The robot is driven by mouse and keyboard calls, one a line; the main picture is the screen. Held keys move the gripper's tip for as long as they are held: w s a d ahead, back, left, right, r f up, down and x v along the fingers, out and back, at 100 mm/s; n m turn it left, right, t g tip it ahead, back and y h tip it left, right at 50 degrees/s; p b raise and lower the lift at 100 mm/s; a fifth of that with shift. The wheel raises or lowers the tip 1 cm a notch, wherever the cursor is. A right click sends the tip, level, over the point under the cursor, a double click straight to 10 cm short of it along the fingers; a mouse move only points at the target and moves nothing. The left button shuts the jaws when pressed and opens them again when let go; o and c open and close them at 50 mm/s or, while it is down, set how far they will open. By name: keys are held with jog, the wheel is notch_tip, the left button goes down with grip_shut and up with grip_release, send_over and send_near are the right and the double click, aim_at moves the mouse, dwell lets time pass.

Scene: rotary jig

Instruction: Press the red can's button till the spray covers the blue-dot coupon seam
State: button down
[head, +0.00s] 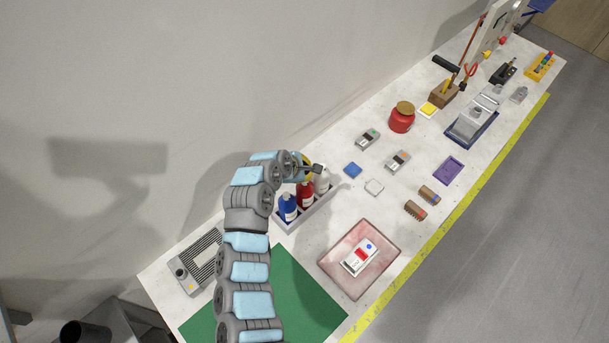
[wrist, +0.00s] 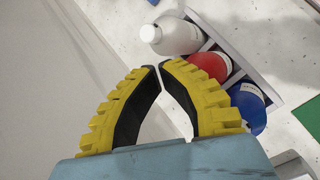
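The red can (head: 306,194) stands upright between the blue can (head: 288,206) and the white can (head: 322,184) in a pale grey holder (head: 313,214). In the wrist view the red can (wrist: 213,66) lies to the right of the fingertips, its top partly hidden by a finger. My gripper (head: 316,169) is over the back end of the holder, by the white can. In the wrist view its yellow fingers (wrist: 158,67) have their black-padded tips brought together with nothing between them.
A green mat (head: 300,300) lies in front of the holder, beside a grey vented device (head: 195,270). A wall runs along the left.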

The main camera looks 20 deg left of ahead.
jog(key=shift+r+p, duration=1.9)
jog(key=shift+p, duration=0.15)
jog(key=shift+f, duration=0.15)
jog(key=shift+a, duration=0.15)
